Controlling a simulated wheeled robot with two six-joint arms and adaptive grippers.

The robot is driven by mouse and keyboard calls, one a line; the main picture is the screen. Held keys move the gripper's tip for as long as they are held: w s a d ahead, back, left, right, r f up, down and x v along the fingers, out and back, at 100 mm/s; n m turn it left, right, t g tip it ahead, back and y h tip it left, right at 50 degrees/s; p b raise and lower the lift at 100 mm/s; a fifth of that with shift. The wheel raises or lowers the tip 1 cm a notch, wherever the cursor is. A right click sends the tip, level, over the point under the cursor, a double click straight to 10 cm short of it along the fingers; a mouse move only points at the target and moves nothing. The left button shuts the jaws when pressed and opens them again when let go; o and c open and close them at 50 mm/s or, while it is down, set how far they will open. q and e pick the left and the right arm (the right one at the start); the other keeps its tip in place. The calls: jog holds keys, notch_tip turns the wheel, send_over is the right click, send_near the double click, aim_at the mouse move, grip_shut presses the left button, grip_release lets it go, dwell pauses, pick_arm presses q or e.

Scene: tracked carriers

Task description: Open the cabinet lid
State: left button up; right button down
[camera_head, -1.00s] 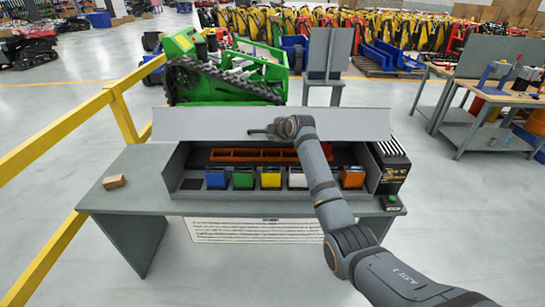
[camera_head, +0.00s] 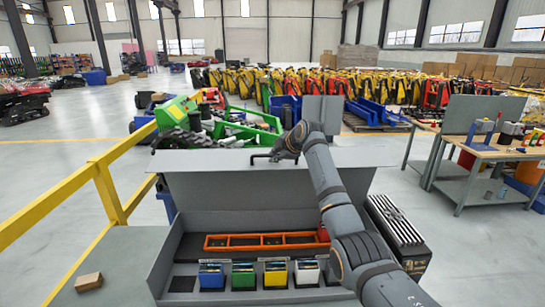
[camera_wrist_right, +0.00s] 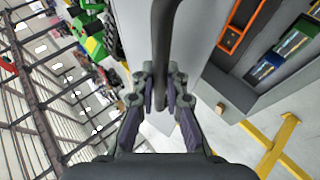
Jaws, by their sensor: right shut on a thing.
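The grey cabinet (camera_head: 165,262) stands on the workbench with its lid (camera_head: 215,190) raised, so its inside is open to view. My right gripper (camera_head: 262,157) is at the lid's top edge, near the middle. In the right wrist view, my right gripper (camera_wrist_right: 160,85) is shut on the dark bar handle (camera_wrist_right: 165,35) of the lid, with a finger on each side of the bar. My left gripper is in neither view.
Inside the cabinet are an orange divided tray (camera_head: 215,243) and several coloured bins, including a green bin (camera_head: 243,276). A small brown box (camera_head: 89,282) lies on the bench at left. A yellow rail (camera_head: 60,217) runs along the left side.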

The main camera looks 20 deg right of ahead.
jog(key=shift+w+f, duration=0.15)
jog(key=c, duration=1.4)
grip_release()
jog(key=shift+w, duration=0.1)
jog(key=shift+o, duration=0.2)
jog(key=shift+d, duration=0.1)
